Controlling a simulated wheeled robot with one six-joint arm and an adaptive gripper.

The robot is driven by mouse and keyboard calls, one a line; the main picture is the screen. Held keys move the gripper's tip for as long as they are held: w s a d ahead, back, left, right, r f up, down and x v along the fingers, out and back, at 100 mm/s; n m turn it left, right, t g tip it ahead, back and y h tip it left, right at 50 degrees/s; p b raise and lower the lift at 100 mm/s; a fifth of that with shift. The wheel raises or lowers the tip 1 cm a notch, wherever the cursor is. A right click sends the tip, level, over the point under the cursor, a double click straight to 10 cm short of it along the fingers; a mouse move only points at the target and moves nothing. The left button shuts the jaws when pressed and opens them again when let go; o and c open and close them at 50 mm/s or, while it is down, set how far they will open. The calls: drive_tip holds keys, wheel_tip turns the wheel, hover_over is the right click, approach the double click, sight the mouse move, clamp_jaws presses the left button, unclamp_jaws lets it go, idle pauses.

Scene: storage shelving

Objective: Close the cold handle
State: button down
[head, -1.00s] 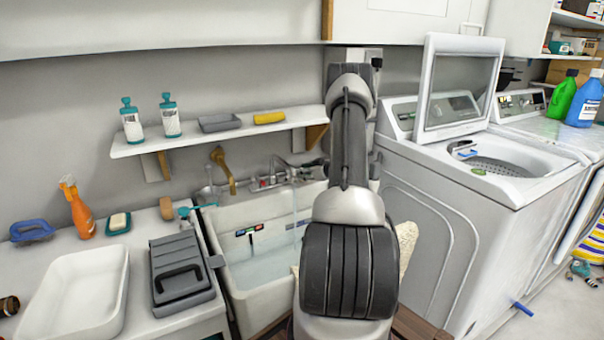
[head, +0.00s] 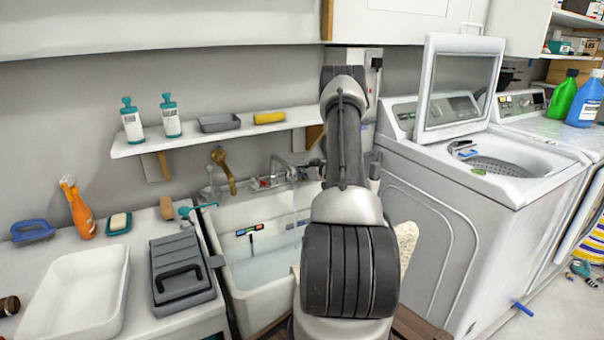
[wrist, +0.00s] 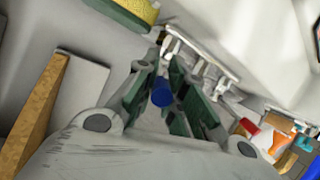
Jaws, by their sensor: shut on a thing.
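The tap (head: 272,180) is a chrome mixer on the wall above the white sink (head: 262,300), with a red mark on its left part. In the wrist view, the chrome tap body (wrist: 203,55) lies just beyond my fingers. My gripper (wrist: 164,72) is shut on the blue cold handle (wrist: 162,93), which sits between the two dark green finger pads. In the head view my own arm hides the gripper and this handle.
A shelf (head: 222,130) with bottles, a grey tray and a yellow sponge juts out above the tap. A brass-coloured brush (head: 223,168) hangs left of the tap. The washing machine (head: 455,215) with its raised lid stands close on the right.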

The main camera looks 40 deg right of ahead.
drive_tip(key=shift+w+a+m+h, duration=0.15)
drive_tip(key=shift+a+m+h, duration=0.55)
drive_tip(key=shift+a+h, duration=0.1)
drive_tip(key=shift+a+m+g+h, duration=0.15)
drive_tip(key=shift+a+m+h, duration=0.1)
drive_tip(key=shift+m+h, duration=0.4)
drive_tip(key=shift+a+m+g+h, duration=0.15)
drive_tip(key=shift+a+m+h, duration=0.1)
drive_tip(key=shift+m+h, duration=0.4)
drive_tip(key=c, duration=1.5)
unclamp_jaws()
drive_tip(key=v, duration=1.2)
